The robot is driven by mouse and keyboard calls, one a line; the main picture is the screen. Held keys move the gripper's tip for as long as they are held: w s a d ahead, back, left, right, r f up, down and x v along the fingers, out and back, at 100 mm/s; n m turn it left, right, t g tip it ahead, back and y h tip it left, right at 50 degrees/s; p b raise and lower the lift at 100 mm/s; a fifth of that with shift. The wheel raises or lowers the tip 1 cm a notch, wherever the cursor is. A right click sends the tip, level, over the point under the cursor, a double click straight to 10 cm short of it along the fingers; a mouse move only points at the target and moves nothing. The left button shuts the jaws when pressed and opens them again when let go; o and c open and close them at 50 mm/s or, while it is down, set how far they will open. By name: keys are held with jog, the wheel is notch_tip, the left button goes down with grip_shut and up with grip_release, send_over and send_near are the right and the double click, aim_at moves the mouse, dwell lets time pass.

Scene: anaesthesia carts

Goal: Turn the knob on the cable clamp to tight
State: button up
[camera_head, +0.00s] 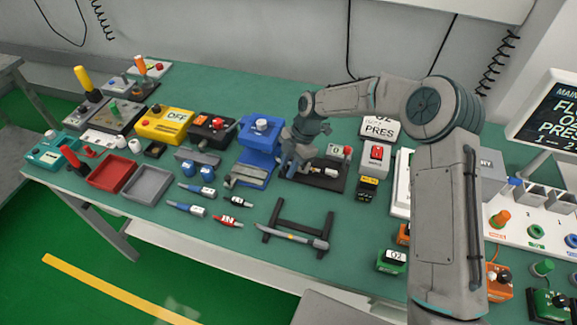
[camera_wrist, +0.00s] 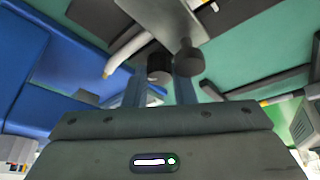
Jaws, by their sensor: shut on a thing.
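The cable clamp (camera_head: 325,184) is a dark base plate with small fittings, just right of the blue unit on the green bench. My gripper (camera_head: 293,168) is low over its left end. In the wrist view, my gripper (camera_wrist: 160,88) is shut on a dark round knob (camera_wrist: 159,64) with a pale end, which sits between the two fingers. A second dark rounded part (camera_wrist: 188,58) stands right beside the right finger. A pale cable-like piece (camera_wrist: 122,54) lies left of the knob. The knob's marking is not readable, and my gripper hides part of the clamp in the head view.
A blue unit (camera_head: 258,145) stands close on the left of my gripper. A red-buttoned unit (camera_head: 375,160) is to the right. A black stand with a probe (camera_head: 295,236) lies in front. Red (camera_head: 112,172) and grey (camera_head: 149,184) trays are at left.

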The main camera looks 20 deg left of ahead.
jog(key=o, duration=1)
jog(key=shift+r+p, duration=0.2)
jog(key=shift+p, duration=0.15)
jog(key=shift+r+n+h+p, duration=0.1)
jog(key=shift+n+h+p, duration=0.2)
jog(key=shift+n+p, duration=0.6)
jog(key=d+b+v, duration=0.1)
jog(key=b+v, duration=0.3)
jog(key=v, duration=1)
jog(key=s+d+r+m+t+b, duration=0.1)
jog(key=s+d+r+m, duration=0.1)
jog(key=d+m, duration=0.3)
jog(key=s+d+r+m+t+h+b, duration=0.1)
jog(key=s+d+r+m, duration=0.1)
jog(key=d+m, duration=0.4)
jog(key=s+d+r+m+t+h+b, duration=0.1)
jog(key=s+d+r+m+t, duration=0.1)
jog(key=d+m, duration=0.4)
jog(key=s+d, duration=0.1)
jog(key=d, duration=0.4)
jog(key=shift+s, duration=0.35)
jog(key=shift+d, duration=0.1)
